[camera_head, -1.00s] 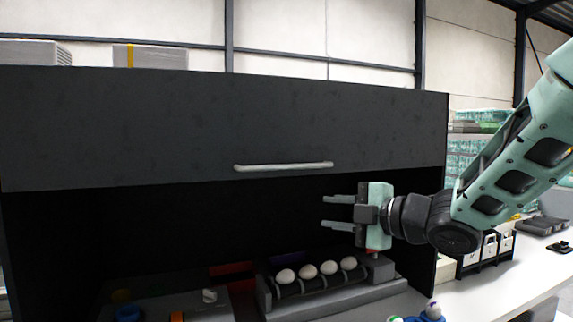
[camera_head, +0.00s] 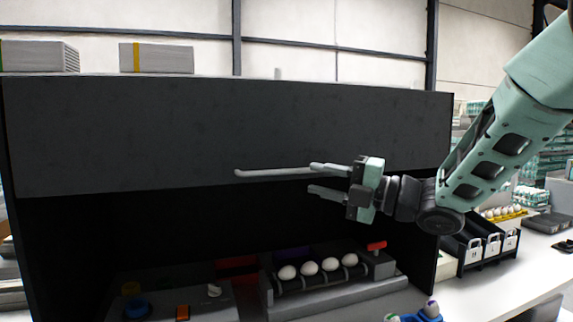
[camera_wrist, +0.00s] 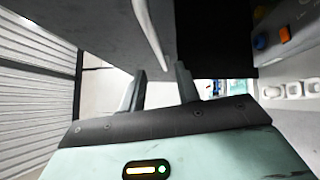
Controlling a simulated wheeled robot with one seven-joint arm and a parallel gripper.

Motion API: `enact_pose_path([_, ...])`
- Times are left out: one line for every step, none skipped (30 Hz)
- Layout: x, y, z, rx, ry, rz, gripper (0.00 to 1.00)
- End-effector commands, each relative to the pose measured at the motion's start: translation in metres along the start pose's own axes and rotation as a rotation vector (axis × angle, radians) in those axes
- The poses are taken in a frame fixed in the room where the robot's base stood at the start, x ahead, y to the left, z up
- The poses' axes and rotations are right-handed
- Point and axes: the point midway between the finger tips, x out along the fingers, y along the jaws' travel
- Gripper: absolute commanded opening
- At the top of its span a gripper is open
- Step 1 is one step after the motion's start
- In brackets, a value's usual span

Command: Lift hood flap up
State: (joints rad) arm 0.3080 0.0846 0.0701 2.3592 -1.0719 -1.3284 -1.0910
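The hood flap (camera_head: 150,130) is a wide dark grey panel across the front of the hood. It hangs down, with the dark opening below it. Its light grey bar handle (camera_head: 270,173) runs along the lower edge. My gripper (camera_head: 318,179) is at the right end of the handle, its two fingers apart and pointing left. In the head view the upper finger overlaps the handle's right end; I cannot tell whether it touches. In the wrist view the handle (camera_wrist: 150,38) reaches down toward the gap between the open fingers (camera_wrist: 160,90).
Inside the hood, several white eggs (camera_head: 310,269) sit on a grey roller rack (camera_head: 340,291). A red knob (camera_head: 376,246) stands at the rack's right. Black bins with white labels (camera_head: 480,244) stand on the white table (camera_head: 500,288) at right. Grey boxes (camera_head: 160,58) lie on top of the hood.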

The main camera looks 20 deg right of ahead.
Motion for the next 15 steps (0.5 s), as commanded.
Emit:
enact_pose_path([0.012,0.003,0.000,0.003,0.004,0.000,0.32])
enact_pose_path([0.019,0.003,0.000,0.002,0.004,-0.001,0.32])
enact_pose_path([0.027,0.003,-0.001,0.003,0.004,0.000,0.32])
enact_pose_path([0.033,0.003,0.000,0.003,0.004,0.000,0.32])
enact_pose_path([0.038,0.003,0.000,0.002,0.004,-0.001,0.32])
enact_pose_path([0.045,0.003,0.000,0.002,0.003,0.000,0.32])
enact_pose_path([0.050,0.003,0.000,0.003,0.003,0.000,0.32])
enact_pose_path([0.055,0.002,-0.001,0.003,0.003,0.000,0.32])
enact_pose_path([0.060,0.002,0.000,0.002,0.002,-0.001,0.32])
enact_pose_path([0.064,0.002,0.000,0.002,0.002,0.000,0.32])
enact_pose_path([0.067,0.002,0.000,0.001,0.002,0.000,0.32])
enact_pose_path([0.071,0.002,0.000,0.002,0.001,0.001,0.32])
enact_pose_path([0.073,0.001,0.000,0.002,0.001,0.000,0.32])
enact_pose_path([0.075,0.001,0.000,0.002,0.001,-0.001,0.32])
enact_pose_path([0.077,0.000,0.000,0.002,0.001,-0.001,0.32])
